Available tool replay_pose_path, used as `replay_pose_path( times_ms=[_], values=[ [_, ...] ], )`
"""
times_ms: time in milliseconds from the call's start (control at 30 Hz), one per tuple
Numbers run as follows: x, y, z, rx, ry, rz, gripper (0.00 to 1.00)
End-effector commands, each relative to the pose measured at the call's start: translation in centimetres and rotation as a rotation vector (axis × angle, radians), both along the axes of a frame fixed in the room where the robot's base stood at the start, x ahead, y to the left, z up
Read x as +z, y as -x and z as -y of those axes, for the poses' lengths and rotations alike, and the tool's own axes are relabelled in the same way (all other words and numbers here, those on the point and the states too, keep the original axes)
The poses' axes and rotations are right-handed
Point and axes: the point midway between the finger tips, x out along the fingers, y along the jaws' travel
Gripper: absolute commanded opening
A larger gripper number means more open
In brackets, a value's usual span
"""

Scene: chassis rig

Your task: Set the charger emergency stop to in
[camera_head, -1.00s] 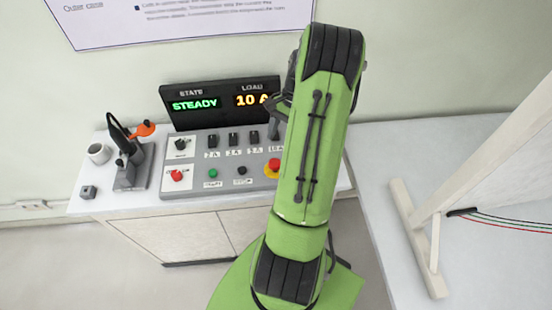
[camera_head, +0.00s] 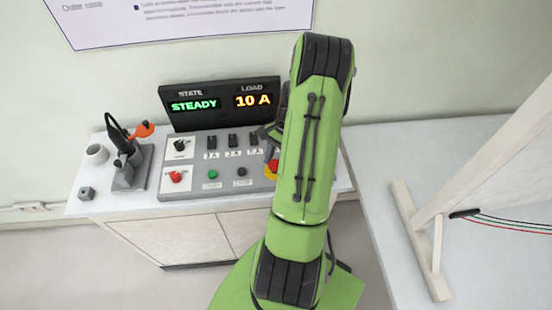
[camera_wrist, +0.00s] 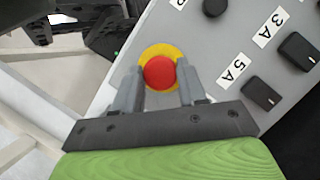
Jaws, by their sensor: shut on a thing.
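The emergency stop is a red mushroom button on a yellow ring (camera_wrist: 160,71), in the middle of the wrist view. In the head view its red and yellow edge (camera_head: 271,168) shows at the right of the grey control panel, partly hidden by my arm. My gripper (camera_wrist: 160,77) has one grey finger on each side of the red head and is shut on it. In the head view, part of my gripper (camera_head: 273,132) shows above the button; the fingertips are hard to make out. Whether the button is in or out cannot be told.
The panel (camera_head: 222,195) also has several black switches, a green button (camera_head: 212,174) and another red button (camera_head: 176,177). The display (camera_head: 220,103) reads STEADY and 10 A. A wooden frame (camera_head: 425,240) stands right.

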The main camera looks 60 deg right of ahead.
Motion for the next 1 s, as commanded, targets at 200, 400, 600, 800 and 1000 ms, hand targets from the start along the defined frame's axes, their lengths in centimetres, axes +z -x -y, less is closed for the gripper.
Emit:
replay_pose_path(
  times_ms=[200, 400, 600, 800, 1000],
  values=[
    [0.0, 0.0, 0.0, 0.000, 0.000, 0.001, 0.00],
    [-1.3, 0.0, 0.0, 0.000, -0.001, 0.000, 0.00],
    [-1.3, 0.0, 0.0, -0.001, 0.001, 0.000, 0.00],
    [-1.3, 0.0, 0.0, -0.001, 0.000, 0.000, 0.66],
    [-1.2, 0.0, 0.0, 0.000, 0.000, 0.000, 0.66]
  ],
)
